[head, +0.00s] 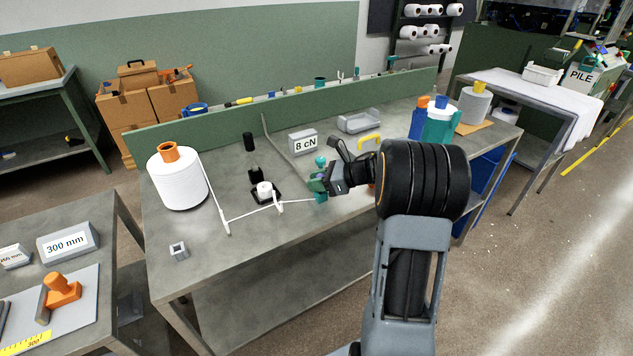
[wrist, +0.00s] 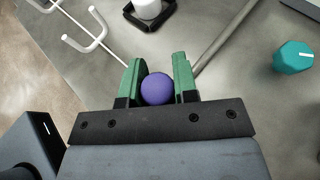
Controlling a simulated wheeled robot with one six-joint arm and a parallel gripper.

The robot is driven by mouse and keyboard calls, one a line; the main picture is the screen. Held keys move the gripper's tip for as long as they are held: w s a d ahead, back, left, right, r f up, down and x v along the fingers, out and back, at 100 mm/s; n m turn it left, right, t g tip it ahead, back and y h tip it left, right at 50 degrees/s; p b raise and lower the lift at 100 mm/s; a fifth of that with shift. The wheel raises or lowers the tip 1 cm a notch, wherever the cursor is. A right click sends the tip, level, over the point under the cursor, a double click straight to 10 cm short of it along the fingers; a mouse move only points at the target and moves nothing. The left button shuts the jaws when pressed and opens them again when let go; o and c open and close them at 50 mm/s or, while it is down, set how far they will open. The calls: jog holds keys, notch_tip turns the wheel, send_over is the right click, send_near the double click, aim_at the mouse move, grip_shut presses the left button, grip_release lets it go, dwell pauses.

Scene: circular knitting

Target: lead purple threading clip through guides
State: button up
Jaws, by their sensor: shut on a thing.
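The purple threading clip (wrist: 157,89) shows as a round ball between the green fingers of my gripper (wrist: 159,84) in the wrist view. My gripper is shut on it, above the grey bench. In the head view my gripper (head: 319,184) is over the bench's middle, and I cannot make out the clip there. A white thread runs from the white cone (head: 180,178) past a white guide (head: 226,222) and a second guide (head: 279,204) towards my gripper. White hooked guides (wrist: 84,36) show at the upper left of the wrist view. Whether the thread sits inside each guide is unclear.
A black-based holder with a white disc (head: 264,188) stands behind the thread. A teal knob (wrist: 294,57) and a grey rod (wrist: 224,38) are right of my gripper in the wrist view. The 8 cN block (head: 304,142) stands behind. The bench's front left is mostly clear.

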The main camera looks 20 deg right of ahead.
jog(key=shift+f+b, duration=0.2)
jog(key=shift+b, duration=0.35)
dwell(0.4)
jog(key=o, duration=0.9)
jog(key=v, duration=1.3)
jog(key=shift+s+d+r, duration=0.15)
jog(key=shift+s+d, duration=0.1)
